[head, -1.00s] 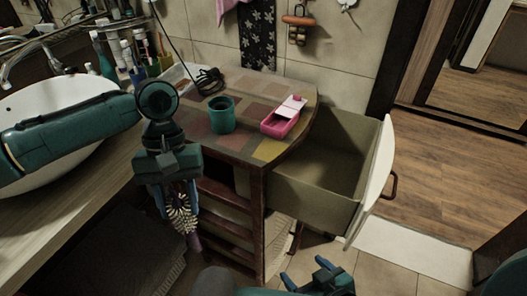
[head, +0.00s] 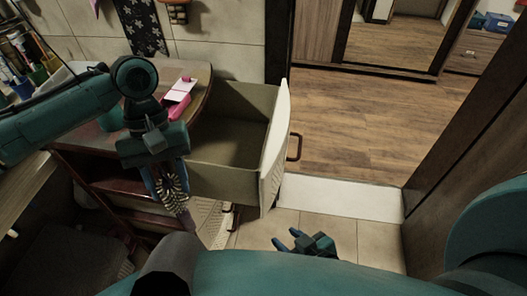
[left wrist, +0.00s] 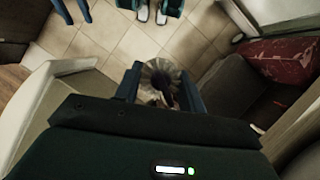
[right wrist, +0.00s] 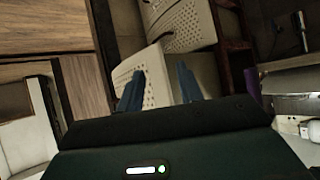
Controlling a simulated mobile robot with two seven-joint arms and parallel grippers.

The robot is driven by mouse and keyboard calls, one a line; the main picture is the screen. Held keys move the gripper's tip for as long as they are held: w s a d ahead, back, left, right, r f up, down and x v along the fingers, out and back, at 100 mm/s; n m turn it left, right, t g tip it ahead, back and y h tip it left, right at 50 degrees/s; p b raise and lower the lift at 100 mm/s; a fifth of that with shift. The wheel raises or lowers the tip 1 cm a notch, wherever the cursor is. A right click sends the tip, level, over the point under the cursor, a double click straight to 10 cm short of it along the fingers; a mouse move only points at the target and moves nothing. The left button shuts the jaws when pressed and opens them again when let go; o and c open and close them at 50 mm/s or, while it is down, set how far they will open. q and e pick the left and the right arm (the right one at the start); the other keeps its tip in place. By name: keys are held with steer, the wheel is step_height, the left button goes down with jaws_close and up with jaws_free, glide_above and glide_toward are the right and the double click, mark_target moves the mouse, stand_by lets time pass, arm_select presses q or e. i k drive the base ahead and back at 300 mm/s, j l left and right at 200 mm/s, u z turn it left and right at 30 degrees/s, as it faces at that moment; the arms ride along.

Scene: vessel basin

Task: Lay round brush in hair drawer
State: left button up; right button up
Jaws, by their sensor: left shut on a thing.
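The round brush (head: 178,196) has pale bristles around its barrel and hangs pointing down in my left gripper (head: 165,182). My left gripper is shut on it; the left wrist view shows the brush (left wrist: 160,76) between the two fingers. The drawer (head: 222,184) is pulled open from the wooden cabinet, with a white front, and its visible inside looks empty. The brush hangs just left of the drawer's near side in the head view, outside it. My right gripper (head: 297,240) is open and empty, low over the floor; its fingers show apart in the right wrist view (right wrist: 158,92).
A pink box (head: 177,105) and a teal cup (head: 110,118), partly hidden by my left arm, stand on the cabinet top (head: 200,85). The drawer's dark handle (head: 295,147) sticks out to the right. Open wood floor (head: 345,135) lies beyond.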

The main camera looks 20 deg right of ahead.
mark_target(232, 155)
steer(key=i+l+z, duration=0.1)
steer(key=l+z, duration=0.25)
steer(key=i+l+z, duration=0.2)
steer(key=l+z, duration=0.2)
